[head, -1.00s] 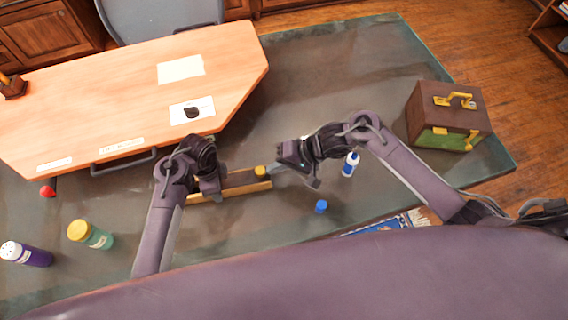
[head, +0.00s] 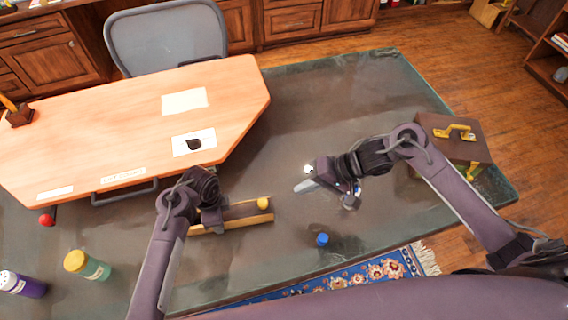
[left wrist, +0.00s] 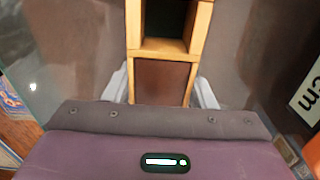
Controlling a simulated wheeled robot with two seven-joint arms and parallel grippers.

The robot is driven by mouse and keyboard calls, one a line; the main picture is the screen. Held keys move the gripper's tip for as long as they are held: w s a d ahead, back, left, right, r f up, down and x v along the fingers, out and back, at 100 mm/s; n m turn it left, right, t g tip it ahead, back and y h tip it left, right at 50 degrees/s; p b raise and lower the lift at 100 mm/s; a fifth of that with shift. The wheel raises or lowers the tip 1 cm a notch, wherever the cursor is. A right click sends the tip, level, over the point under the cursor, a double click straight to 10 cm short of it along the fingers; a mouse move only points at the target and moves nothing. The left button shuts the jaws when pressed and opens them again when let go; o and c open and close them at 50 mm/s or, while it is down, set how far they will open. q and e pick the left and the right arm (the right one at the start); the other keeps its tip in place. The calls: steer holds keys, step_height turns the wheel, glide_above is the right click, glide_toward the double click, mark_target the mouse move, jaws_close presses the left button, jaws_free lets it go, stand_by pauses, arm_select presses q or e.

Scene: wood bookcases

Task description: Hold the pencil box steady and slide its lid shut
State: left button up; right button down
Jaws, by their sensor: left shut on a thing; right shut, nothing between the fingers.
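The pencil box (head: 232,226), a long narrow box with pale wood sides, lies on the glass-like surface. My left gripper (head: 213,219) is shut on the box's left part. In the left wrist view, the fingers lie along both sides of the box (left wrist: 201,35). A dark open slot shows beyond a wooden crossbar, with a brown panel on the near side. I cannot tell how far the lid reaches. My right gripper (head: 303,186) is shut and empty, right of the box and apart from the knob.
A green bottle (head: 95,268), a purple bottle (head: 25,285) and a red object (head: 46,220) are at left.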

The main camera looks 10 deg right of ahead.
arm_select(q)
steer(key=o, duration=1.2)
steer(key=shift+a+f, duration=0.1)
steer(key=shift+o, duration=0.2)
